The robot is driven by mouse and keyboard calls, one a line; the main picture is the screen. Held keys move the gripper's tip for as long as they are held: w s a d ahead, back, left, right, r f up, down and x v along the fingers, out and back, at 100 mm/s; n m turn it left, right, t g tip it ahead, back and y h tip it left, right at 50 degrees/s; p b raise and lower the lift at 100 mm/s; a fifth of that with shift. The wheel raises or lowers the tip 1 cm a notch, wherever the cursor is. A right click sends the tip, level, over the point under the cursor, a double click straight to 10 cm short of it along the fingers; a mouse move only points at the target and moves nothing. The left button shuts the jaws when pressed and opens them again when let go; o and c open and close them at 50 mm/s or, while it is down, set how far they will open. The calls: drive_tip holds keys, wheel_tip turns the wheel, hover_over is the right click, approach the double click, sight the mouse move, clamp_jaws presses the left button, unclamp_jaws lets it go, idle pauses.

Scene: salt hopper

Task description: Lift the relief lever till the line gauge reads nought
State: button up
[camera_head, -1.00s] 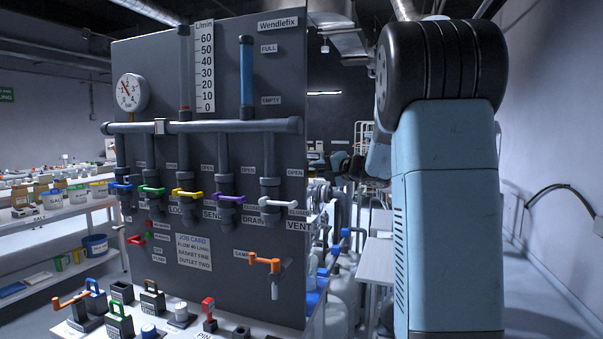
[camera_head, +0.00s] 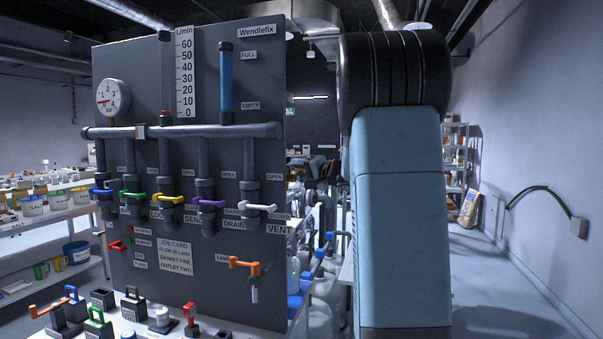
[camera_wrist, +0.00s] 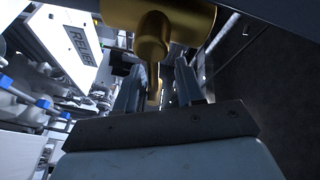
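A brass fitting (camera_wrist: 185,25) fills the top of the wrist view, with a stubby brass lever (camera_wrist: 153,85) pointing down from it. A white plate marked RELIEF (camera_wrist: 84,42) is to its left. My gripper (camera_wrist: 160,85) has its two fingers apart, on either side of the lever's end, with gaps showing; I cannot tell whether either finger touches it. In the head view my gripper and the brass fitting are hidden. The round gauge (camera_head: 112,97) is at the panel's upper left; its red needle points left and slightly down, near the low end.
The grey panel (camera_head: 225,160) carries a horizontal pipe (camera_head: 180,131), several coloured valve handles and an orange sample tap (camera_head: 245,265). Blocks with handles stand on the bench (camera_head: 125,325) below. My blue arm covers the centre right. Floor (camera_head: 510,270) is open at right.

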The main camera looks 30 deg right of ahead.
drive_tip(key=v, duration=1.3)
drive_tip(key=shift+s, duration=0.35)
drive_tip(key=s+a+f+n+g+y, duration=0.1)
drive_tip(key=s+a+f+n+g, duration=0.2)
drive_tip(key=s+a, duration=0.5)
drive_tip(key=s+a+f+n+g+y, duration=0.1)
drive_tip(key=s+a+f+n+g, duration=0.25)
drive_tip(key=a, duration=0.85)
drive_tip(key=s+a+f+n+g+h, duration=0.1)
drive_tip(key=s+f+h, duration=0.3)
drive_tip(key=s, duration=0.4)
drive_tip(key=s+a+f+n+g+h, duration=0.1)
drive_tip(key=s+a+f+g+h, duration=0.2)
drive_tip(key=s, duration=0.5)
drive_tip(key=shift+f+h, duration=0.5)
drive_tip(key=shift+h, duration=0.2)
drive_tip(key=shift+w+d+n, duration=0.1)
drive_tip(key=shift+n, duration=0.15)
